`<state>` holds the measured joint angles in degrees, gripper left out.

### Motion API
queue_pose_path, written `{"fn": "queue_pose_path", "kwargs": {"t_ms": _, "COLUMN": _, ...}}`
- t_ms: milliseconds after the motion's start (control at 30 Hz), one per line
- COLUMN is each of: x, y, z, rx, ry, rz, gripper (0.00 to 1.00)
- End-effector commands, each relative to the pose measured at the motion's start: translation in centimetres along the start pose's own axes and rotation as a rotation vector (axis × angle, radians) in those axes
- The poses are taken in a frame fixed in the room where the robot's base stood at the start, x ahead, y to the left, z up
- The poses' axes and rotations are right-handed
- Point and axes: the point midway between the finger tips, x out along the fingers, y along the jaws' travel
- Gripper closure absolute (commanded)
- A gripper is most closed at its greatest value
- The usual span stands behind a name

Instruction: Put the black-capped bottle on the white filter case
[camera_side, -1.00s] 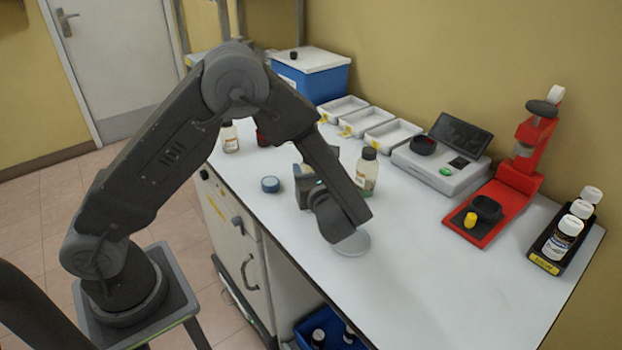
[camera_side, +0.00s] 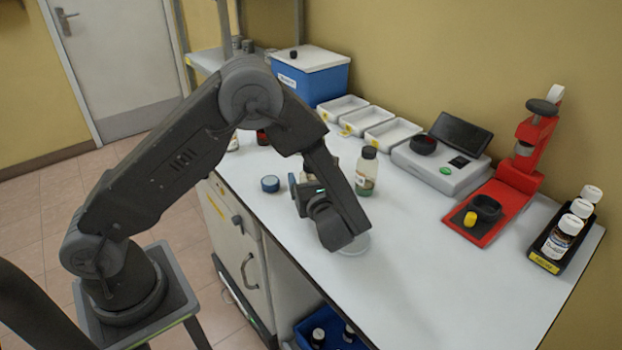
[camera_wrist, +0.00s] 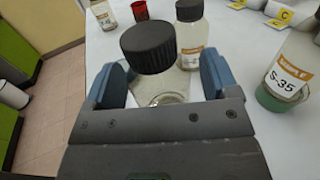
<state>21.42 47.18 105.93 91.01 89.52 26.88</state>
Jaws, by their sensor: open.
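In the wrist view, a bottle with a large black cap (camera_wrist: 148,47) stands between the blue fingers of my gripper (camera_wrist: 162,82). Its clear body is partly hidden by the cap and gripper. The jaws are open, with gaps beside the cap. In the side view, my gripper (camera_side: 306,194) is low over the bench and mostly hides this bottle. A pale, round, flat disc (camera_side: 356,247), apparently the white filter case, lies on the bench under my wrist, partly covered by it.
A dark-capped bottle with greenish liquid (camera_side: 366,174) stands close right of my gripper; the wrist view shows its S-35 label (camera_wrist: 284,78). Another black-capped bottle (camera_wrist: 190,38) stands behind. The front-right bench is clear.

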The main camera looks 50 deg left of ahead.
Motion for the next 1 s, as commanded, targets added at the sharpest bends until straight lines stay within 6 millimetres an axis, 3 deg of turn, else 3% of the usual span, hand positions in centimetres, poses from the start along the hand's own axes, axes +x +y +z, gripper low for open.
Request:
{"fn": "queue_pose_path", "kwargs": {"t_ms": 167, "x": -0.1, "y": 0.0, "z": 0.4, "rx": 0.000, "ry": 0.000, "rz": -0.001, "gripper": 0.19}}
{"fn": "queue_pose_path", "kwargs": {"t_ms": 700, "x": -10.1, "y": 0.0, "z": 0.3, "rx": -0.001, "ry": 0.000, "rz": -0.004, "gripper": 0.19}}
{"fn": "queue_pose_path", "kwargs": {"t_ms": 1000, "x": -12.0, "y": 0.0, "z": 0.3, "rx": -0.001, "ry": 0.001, "rz": 0.002, "gripper": 0.19}}
